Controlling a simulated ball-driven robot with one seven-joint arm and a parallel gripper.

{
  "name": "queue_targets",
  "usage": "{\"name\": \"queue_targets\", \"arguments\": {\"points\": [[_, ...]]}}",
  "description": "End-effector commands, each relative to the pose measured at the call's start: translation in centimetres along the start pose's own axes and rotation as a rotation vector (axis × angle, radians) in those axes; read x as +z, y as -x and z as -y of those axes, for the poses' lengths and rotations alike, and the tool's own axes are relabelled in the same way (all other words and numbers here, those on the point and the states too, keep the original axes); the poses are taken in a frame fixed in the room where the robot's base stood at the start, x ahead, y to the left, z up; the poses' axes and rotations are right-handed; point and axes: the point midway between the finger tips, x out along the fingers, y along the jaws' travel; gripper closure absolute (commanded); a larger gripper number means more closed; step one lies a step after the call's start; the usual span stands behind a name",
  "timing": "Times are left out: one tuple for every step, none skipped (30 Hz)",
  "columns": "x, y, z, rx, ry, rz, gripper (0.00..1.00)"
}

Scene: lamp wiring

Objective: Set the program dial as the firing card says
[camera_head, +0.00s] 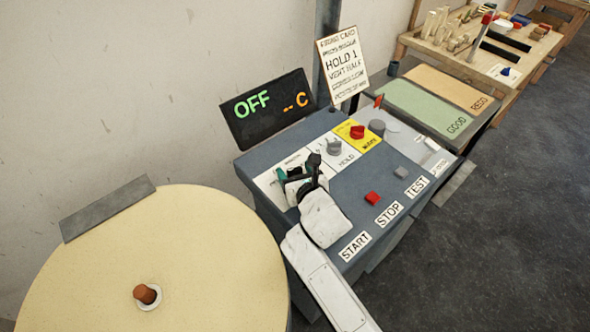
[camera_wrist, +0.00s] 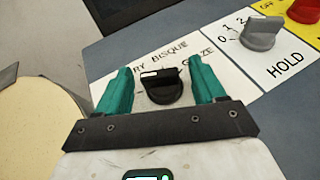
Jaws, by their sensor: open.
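The program dial is a black knob (camera_wrist: 165,90) on a white plate (camera_wrist: 172,52) with the words BISQUE and GLAZE and a partly covered word ending in RY. It has a white mark near its upper left; the exact setting is hard to tell. My gripper (camera_wrist: 160,70) is open, with one teal finger on each side of the knob and a gap visible to each. In the head view my gripper (camera_head: 294,180) is over the panel's left end and mostly hides the dial. The firing card (camera_head: 342,66) reads HOLD 1 and VENT HALF; its other lines are too small to read.
Right of the program dial are a grey HOLD knob (camera_wrist: 262,34) and a red knob (camera_head: 357,131) on yellow. START, STOP and TEST labels line the panel's front with a red button (camera_head: 372,198). The display (camera_head: 267,108) shows OFF. A round cream lid (camera_head: 200,240) stands left.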

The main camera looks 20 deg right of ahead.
Motion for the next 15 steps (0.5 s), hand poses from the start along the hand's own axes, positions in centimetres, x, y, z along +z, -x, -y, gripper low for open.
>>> {"name": "queue_targets", "arguments": {"points": [[0.02, -0.33, 0.02, 0.000, 0.000, 0.000, 0.31], [-0.01, -0.47, 0.02, 0.000, 0.000, 0.000, 0.31], [-0.02, -0.61, 0.02, 0.000, 0.000, -0.001, 0.31], [-0.01, -0.69, 0.01, 0.000, 0.000, -0.001, 0.31], [0.00, -0.73, 0.01, 0.000, 0.000, 0.000, 0.31], [0.01, -0.77, 0.01, 0.000, 0.000, 0.000, 0.31], [0.01, -0.78, 0.01, 0.000, 0.000, 0.000, 0.31], [0.01, -0.78, 0.01, 0.000, 0.000, 0.000, 0.31], [0.01, -0.77, 0.01, 0.000, 0.000, 0.000, 0.31], [0.01, -0.77, 0.00, 0.000, 0.000, 0.000, 0.31], [0.01, -0.76, 0.00, 0.000, 0.000, 0.000, 0.31], [0.00, -0.76, 0.00, 0.000, 0.000, 0.000, 0.31], [0.00, -0.76, 0.00, 0.000, 0.000, 0.000, 0.33], [0.00, -0.75, 0.00, 0.000, 0.000, 0.000, 0.36], [0.00, -0.75, -0.01, 0.000, 0.000, 0.000, 0.39]]}}
